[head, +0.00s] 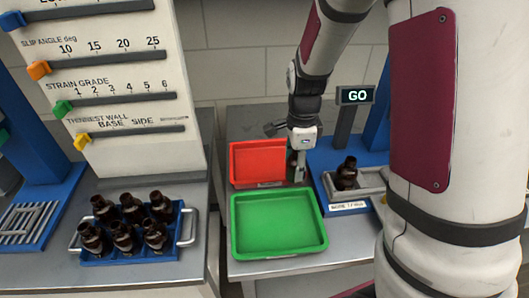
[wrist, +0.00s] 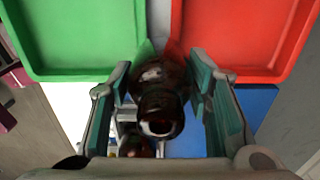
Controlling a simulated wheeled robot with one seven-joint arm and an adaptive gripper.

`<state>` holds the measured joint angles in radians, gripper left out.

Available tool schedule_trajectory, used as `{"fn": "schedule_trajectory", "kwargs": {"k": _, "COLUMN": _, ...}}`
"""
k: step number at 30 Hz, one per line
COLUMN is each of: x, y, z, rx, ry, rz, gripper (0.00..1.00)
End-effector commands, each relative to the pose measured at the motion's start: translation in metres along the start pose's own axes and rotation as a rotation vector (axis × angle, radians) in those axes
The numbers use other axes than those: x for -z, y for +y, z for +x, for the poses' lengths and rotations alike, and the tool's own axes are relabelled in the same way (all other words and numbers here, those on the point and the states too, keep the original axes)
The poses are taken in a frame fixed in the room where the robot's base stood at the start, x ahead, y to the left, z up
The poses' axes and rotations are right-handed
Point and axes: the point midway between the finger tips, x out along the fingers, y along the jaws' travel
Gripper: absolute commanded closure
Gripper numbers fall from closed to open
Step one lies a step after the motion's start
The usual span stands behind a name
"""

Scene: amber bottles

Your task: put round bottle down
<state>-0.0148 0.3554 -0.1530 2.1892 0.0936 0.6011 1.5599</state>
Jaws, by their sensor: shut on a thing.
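My gripper (head: 299,168) is shut on a dark amber bottle (wrist: 162,92), which I take to be the round bottle. In the wrist view the bottle sits between the two finger pads of my gripper (wrist: 164,100), its open mouth facing the camera. In the head view it is mostly hidden behind the gripper, at the right edge of the red tray (head: 235,165). The red tray (wrist: 245,35) and the green tray (wrist: 80,30) also show in the wrist view, on either side of the bottle. I cannot tell whether the bottle touches a surface.
A second amber bottle (head: 346,175) stands on a blue fixture (head: 324,192) right of my gripper, below a GO sign (head: 355,95). The green tray (head: 313,247) is empty. At left, a blue rack (head: 100,259) holds several amber bottles beside a panel with sliders (head: 110,100).

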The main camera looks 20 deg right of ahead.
Motion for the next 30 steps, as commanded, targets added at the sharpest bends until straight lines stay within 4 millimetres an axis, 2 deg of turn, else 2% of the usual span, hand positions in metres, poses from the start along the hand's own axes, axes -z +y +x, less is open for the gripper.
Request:
{"fn": "schedule_trajectory", "kwargs": {"k": 9, "x": -0.043, "y": -0.066, "z": 0.008, "rx": 0.000, "ry": 0.000, "rz": -0.002, "gripper": 0.85}}
{"fn": "schedule_trajectory", "kwargs": {"k": 15, "x": -0.061, "y": -0.096, "z": 0.011, "rx": 0.000, "ry": 0.001, "rz": 0.001, "gripper": 0.85}}
{"fn": "schedule_trajectory", "kwargs": {"k": 22, "x": -0.066, "y": -0.103, "z": 0.017, "rx": -0.003, "ry": 0.001, "rz": 0.001, "gripper": 0.85}}
{"fn": "schedule_trajectory", "kwargs": {"k": 30, "x": -0.066, "y": -0.103, "z": 0.046, "rx": -0.001, "ry": 0.000, "rz": 0.002, "gripper": 0.85}}
